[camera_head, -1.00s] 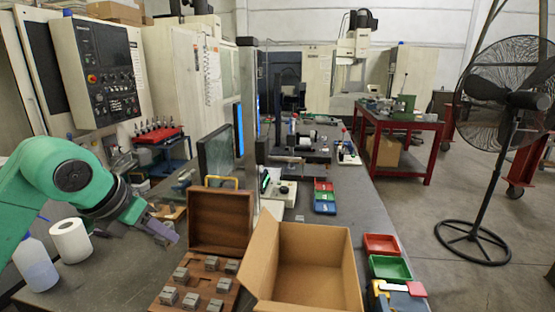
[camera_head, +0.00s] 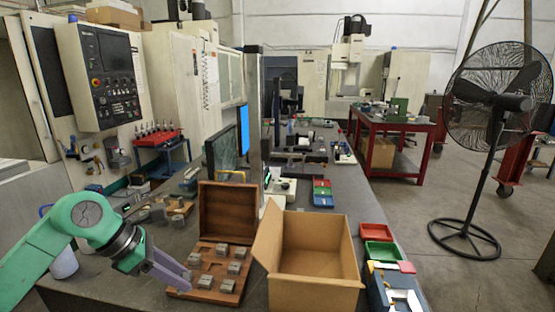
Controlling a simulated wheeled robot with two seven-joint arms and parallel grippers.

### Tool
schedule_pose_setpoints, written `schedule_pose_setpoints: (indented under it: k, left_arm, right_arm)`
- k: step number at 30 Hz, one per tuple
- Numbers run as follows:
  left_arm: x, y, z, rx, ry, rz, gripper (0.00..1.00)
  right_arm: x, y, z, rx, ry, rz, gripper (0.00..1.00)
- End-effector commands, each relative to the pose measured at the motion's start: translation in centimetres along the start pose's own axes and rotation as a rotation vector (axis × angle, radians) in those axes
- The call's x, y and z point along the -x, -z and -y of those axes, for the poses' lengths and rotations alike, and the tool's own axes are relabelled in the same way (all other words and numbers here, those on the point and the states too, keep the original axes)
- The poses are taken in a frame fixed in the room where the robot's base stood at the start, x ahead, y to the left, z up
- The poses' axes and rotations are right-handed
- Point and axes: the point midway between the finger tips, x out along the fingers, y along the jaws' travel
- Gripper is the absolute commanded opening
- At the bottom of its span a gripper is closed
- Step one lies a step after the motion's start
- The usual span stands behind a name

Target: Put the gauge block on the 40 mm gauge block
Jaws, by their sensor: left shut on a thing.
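An open wooden case (camera_head: 228,210) stands left of centre, with several small grey gauge blocks (camera_head: 234,268) in its front tray. Their size markings are too small to read, so I cannot tell which is the 40 mm one. My left gripper (camera_head: 188,279) is at the left edge of this tray, its long grey fingers pointing down to the right. It is shut on what appears to be a gauge block, mostly hidden by the fingers. I cannot tell whether this block touches the tray. My right gripper is not in view.
An open cardboard box (camera_head: 310,295) stands just right of the case. Red (camera_head: 375,231) and green (camera_head: 381,256) bins are beyond it. A dark panel (camera_head: 221,152) stands behind the case. A white roll (camera_head: 63,263) is partly hidden by my left arm.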

Motion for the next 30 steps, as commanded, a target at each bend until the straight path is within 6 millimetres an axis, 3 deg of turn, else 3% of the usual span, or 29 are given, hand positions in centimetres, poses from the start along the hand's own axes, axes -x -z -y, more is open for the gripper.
schedule_pose_setpoints:
  k: [5, 12, 18, 22, 30]
  left_arm:
    - [-4.5, 1.9, 2.0, -0.379, 0.257, 0.002, 0.00]
    - [-10.9, 6.5, 6.3, -1.105, 0.720, -0.003, 0.00]
    - [-14.1, 10.6, 9.7, -1.607, 1.041, -0.005, 0.00]
    - [-14.7, 11.8, 10.4, -1.731, 1.116, -0.004, 0.00]
    - [-14.8, 11.8, 10.4, -1.738, 1.117, -0.002, 0.00]
  right_arm:
    - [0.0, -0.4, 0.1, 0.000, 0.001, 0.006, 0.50]
    - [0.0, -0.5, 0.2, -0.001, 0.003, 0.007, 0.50]
    - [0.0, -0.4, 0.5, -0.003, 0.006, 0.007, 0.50]
    - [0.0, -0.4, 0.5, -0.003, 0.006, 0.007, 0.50]
    - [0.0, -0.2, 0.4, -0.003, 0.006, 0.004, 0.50]
